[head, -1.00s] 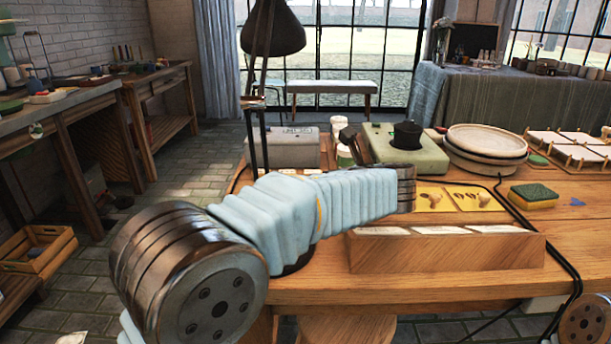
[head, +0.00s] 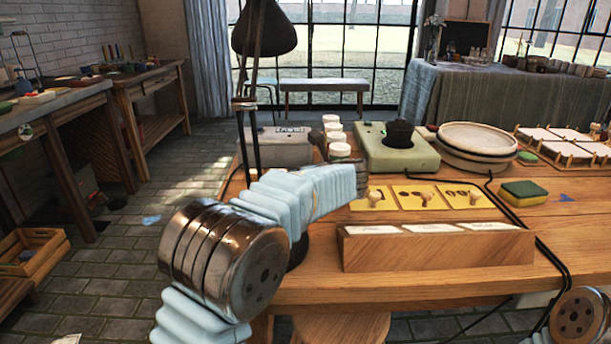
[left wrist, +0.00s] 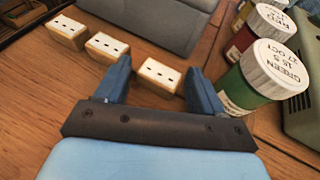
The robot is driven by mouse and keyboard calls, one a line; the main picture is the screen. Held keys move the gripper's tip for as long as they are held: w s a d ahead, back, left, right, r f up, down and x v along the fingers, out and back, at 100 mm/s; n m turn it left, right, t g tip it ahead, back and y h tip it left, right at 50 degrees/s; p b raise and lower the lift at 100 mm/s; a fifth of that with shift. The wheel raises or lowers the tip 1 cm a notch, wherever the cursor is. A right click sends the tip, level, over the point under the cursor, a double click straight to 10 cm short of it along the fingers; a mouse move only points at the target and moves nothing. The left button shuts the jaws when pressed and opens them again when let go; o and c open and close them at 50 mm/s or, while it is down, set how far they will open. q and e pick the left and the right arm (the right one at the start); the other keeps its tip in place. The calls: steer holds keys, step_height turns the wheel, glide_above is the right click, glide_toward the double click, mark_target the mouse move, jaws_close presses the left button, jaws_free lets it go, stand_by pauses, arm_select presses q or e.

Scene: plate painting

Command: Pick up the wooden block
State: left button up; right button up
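Three small wooden blocks with white, dotted tops lie on the table in the left wrist view: one right block (left wrist: 158,76), one middle block (left wrist: 106,47) and one far-left block (left wrist: 67,32). My left gripper (left wrist: 158,67) is open, its two blue fingers apart. The right block shows between the fingertips, with no visible contact; the other two are beyond the left finger. In the head view my left forearm reaches over the table and hides the blocks. My right gripper is out of view.
White-lidded jars, one green (left wrist: 262,76), stand close right of the left gripper. A grey box (head: 278,146) and a green device (head: 397,148) stand behind. Yellow cards (head: 400,205) with wooden knobs and a long wooden holder (head: 435,250) lie to the right.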

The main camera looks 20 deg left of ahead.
arm_select(q)
steer(key=c, duration=0.8)
steer(key=shift+o, duration=0.2)
